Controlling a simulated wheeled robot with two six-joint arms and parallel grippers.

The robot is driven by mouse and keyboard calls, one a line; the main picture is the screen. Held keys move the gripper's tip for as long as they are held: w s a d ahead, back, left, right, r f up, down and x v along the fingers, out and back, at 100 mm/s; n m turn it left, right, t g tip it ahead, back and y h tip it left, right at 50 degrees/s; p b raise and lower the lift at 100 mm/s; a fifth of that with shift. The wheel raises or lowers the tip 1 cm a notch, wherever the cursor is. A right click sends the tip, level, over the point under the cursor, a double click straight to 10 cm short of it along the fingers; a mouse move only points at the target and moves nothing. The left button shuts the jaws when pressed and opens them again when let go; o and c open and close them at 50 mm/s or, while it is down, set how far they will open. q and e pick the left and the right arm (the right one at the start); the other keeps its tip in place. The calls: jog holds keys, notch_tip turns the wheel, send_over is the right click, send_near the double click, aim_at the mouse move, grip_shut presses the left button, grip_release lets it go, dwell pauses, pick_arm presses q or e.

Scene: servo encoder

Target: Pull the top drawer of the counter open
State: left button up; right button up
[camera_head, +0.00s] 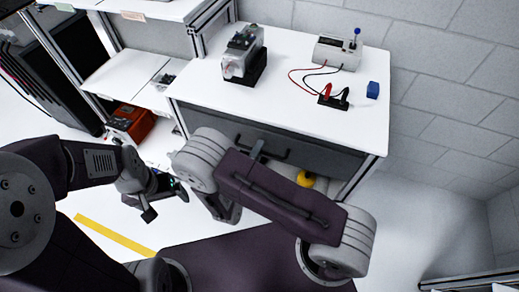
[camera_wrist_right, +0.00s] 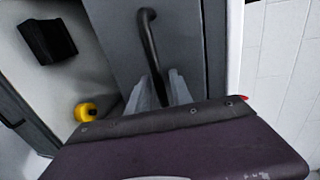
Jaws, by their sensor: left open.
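The counter (camera_head: 290,53) has a white top and a dark grey top drawer (camera_head: 320,157) beneath it. The drawer front looks close to flush. Its black bar handle (camera_head: 278,157) also shows in the right wrist view (camera_wrist_right: 149,40). My right gripper (camera_head: 257,149) is at the handle. In the right wrist view its pale fingers (camera_wrist_right: 162,85) lie on both sides of the bar, close to it; whether they press on it is unclear. My right arm hides part of the drawer front. My left gripper (camera_head: 166,202) is open and empty, low to the left of the counter.
A yellow object (camera_head: 306,180) sits below the drawer. A red-orange box (camera_head: 131,123) is at the left.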

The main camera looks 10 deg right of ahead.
grip_shut()
dwell(1.2)
